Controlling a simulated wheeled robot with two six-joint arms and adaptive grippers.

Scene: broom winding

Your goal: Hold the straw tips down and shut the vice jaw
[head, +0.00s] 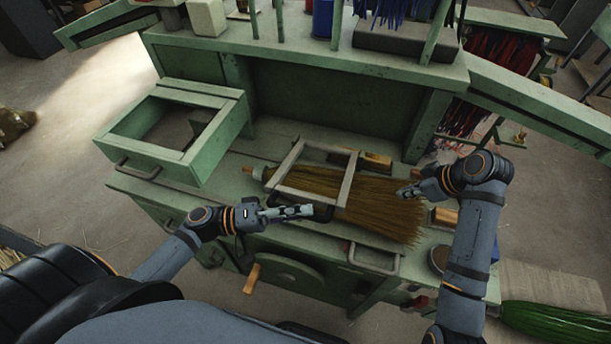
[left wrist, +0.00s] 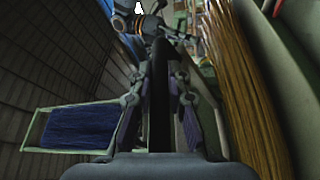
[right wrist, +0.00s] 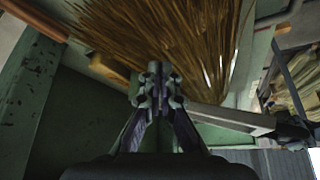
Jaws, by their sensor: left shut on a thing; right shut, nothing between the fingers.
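The straw bundle (head: 375,205) lies across the green bench, its loose tips fanning out to the right. A grey metal frame (head: 346,180), which looks like the vice jaw, lies over the bundle. A black grip (head: 323,212) is at its near side. My left gripper (head: 306,210) is shut on this grip; the left wrist view shows a dark bar (left wrist: 160,110) between the fingers. My right gripper (head: 403,192) is shut and empty on or just above the straw near its tips. In the right wrist view, its closed fingertips (right wrist: 160,75) overlap the straw (right wrist: 170,35); contact is unclear.
An open green drawer (head: 150,158) stands at the left of the bench. A wooden block (head: 376,160) lies behind the straw and another (head: 444,217) to the right. A raised shelf (head: 300,60) runs along the back. A round wheel (head: 288,272) is below the front edge.

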